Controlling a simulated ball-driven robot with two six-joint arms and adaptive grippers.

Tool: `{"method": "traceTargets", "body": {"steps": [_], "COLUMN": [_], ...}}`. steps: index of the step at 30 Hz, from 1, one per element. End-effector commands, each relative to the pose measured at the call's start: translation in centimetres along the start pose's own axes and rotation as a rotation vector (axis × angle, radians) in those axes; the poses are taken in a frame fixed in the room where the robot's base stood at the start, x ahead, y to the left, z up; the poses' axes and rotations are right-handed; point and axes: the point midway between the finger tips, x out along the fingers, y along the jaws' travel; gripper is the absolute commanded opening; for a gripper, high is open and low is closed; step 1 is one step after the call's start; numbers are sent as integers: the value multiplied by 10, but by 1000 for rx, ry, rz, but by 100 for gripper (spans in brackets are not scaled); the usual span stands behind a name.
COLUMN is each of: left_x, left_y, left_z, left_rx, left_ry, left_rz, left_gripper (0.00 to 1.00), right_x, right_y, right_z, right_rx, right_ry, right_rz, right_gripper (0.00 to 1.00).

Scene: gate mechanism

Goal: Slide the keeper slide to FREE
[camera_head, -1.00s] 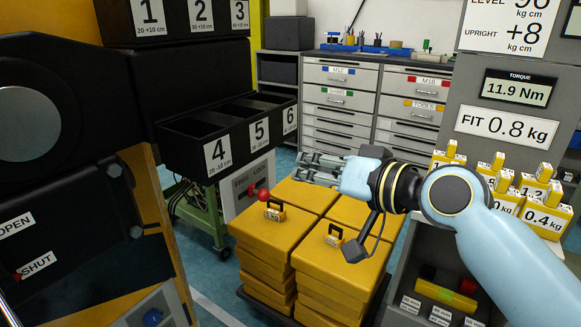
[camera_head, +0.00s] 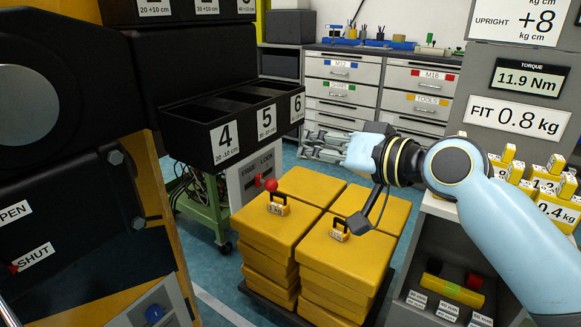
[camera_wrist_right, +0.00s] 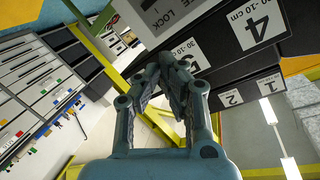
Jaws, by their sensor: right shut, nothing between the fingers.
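The keeper slide is a grey panel (camera_head: 238,187) marked FREE on the left and LOCK on the right, below the numbered bins. Its red ball knob (camera_head: 270,184) sticks out in front, below the LOCK side. My left gripper is not in view.
Black bins (camera_head: 225,141) numbered 4, 5 and 6 hang above the panel, close to my right fingers. Stacked yellow blocks (camera_head: 268,228) with small handled weights stand below. Grey drawers (camera_head: 340,90) stand behind. A large black machine fills the left.

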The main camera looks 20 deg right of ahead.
Motion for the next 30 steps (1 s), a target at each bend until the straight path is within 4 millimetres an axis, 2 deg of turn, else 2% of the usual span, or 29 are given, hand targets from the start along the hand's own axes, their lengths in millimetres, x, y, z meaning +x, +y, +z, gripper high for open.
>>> {"method": "traceTargets", "body": {"steps": [3,5,7,12,25,30], "left_x": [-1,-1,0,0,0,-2], "left_y": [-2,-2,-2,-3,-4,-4], "left_z": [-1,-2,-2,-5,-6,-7], "left_rx": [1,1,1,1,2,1], "left_ry": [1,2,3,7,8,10], "left_rz": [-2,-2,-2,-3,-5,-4], "left_gripper": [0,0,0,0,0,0], "right_x": [26,34,35,39,40,38], "right_y": [-1,-1,0,0,0,-6], "right_z": [-1,5,18,35,40,44], "right_rx": [4,5,5,2,0,1], "right_ry": [1,-3,-4,-3,-1,-2], "right_rz": [-2,-1,0,-1,0,-1], "right_gripper": [0,0,0,0,0,0]}}
